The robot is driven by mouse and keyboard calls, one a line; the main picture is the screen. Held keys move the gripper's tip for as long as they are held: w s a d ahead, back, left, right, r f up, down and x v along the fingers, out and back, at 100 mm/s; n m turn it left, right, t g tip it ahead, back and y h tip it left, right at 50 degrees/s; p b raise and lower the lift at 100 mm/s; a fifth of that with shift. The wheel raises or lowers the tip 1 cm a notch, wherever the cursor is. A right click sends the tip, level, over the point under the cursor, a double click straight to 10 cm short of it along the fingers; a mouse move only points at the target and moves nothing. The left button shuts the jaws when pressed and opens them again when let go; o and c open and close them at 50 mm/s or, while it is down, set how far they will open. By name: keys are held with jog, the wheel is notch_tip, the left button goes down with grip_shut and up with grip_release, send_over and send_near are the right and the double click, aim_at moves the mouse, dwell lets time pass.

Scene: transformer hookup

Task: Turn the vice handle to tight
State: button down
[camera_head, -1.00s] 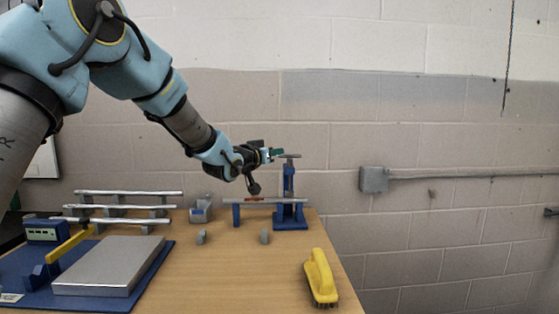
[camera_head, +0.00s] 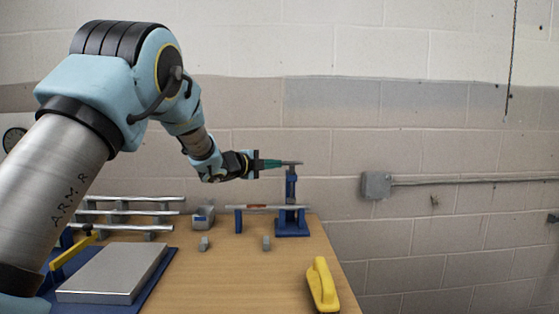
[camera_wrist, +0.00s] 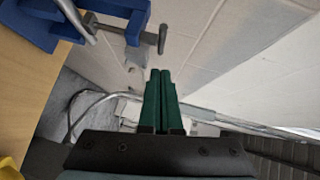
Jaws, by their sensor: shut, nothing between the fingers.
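The blue vice (camera_head: 291,190) stands at the right back of the table, with a metal rod clamped low in it. Its grey handle bar (camera_head: 292,162) crosses the top of the upright screw. In the wrist view, the vice (camera_wrist: 110,15) is at the upper left and its handle bar (camera_wrist: 162,39) is just beyond my fingertips. My gripper (camera_head: 279,163) has green fingers pressed together, empty, pointing right at about handle height. In the wrist view, my gripper (camera_wrist: 160,72) shows a small gap to the bar. Contact cannot be told from the head view.
A rack of metal rods (camera_head: 125,211) and a metal plate (camera_head: 112,272) are further left. A wall box (camera_head: 376,185) is behind, right.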

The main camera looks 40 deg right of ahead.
aim_at(288, 164)
jog(key=d, duration=0.1)
jog(key=w+d+p, duration=0.1)
jog(key=d, duration=0.1)
jog(key=w+d+p, duration=0.1)
jog(key=shift+w+d+f, duration=0.25)
jog(key=shift+f, duration=0.1)
jog(key=shift+w+d+f+p, duration=0.25)
jog(key=shift+w+d+p, duration=0.1)
jog(key=shift+w+d, duration=0.05)
